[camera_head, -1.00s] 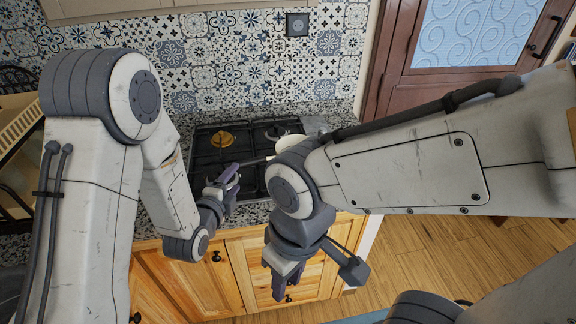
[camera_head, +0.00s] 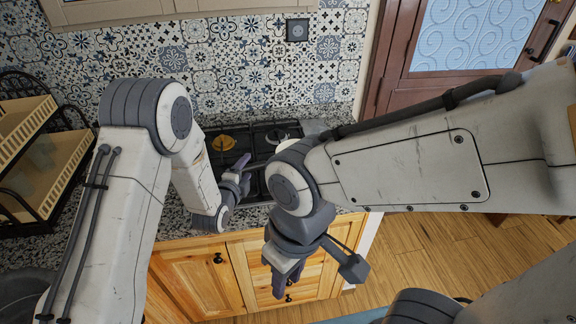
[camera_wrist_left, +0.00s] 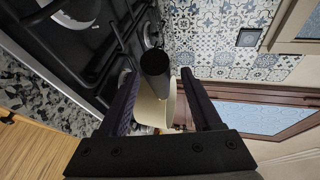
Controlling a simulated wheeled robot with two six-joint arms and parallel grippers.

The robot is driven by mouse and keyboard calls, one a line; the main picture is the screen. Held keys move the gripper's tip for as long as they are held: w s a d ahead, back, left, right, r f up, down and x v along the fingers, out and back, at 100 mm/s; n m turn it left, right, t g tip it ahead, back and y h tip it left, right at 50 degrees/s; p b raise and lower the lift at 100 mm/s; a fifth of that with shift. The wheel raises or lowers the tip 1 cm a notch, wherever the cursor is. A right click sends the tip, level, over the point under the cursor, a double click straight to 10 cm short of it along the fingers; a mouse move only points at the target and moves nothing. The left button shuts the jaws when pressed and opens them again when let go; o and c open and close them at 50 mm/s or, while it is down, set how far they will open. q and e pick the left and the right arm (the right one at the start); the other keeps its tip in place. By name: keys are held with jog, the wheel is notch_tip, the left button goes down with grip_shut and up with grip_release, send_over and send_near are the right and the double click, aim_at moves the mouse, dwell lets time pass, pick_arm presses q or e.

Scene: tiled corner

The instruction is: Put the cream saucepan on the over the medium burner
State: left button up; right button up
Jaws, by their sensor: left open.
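The cream saucepan (camera_wrist_left: 152,108) shows in the left wrist view, with its dark handle (camera_wrist_left: 155,68) pointing toward the camera between my left gripper's fingers. My left gripper (camera_head: 246,172) is open over the front of the stove; it also shows in the left wrist view (camera_wrist_left: 159,78). The fingers stand on either side of the handle, with no clear grip on it. In the head view my right arm mostly hides the saucepan. The black stove (camera_head: 209,160) has a brass-coloured burner (camera_head: 223,142) and a dark burner (camera_head: 277,134). My right gripper (camera_head: 277,278) hangs before the cabinets.
A black rack with cream trays (camera_head: 50,180) stands on the speckled counter at the left. The patterned tile wall (camera_head: 230,60) closes off the back. Wooden cabinets (camera_head: 195,285) are below the counter. Open wooden floor (camera_head: 430,260) lies to the right.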

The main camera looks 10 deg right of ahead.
pick_arm(q)
grip_shut()
dwell(1.2)
jog(key=shift+r, duration=0.2)
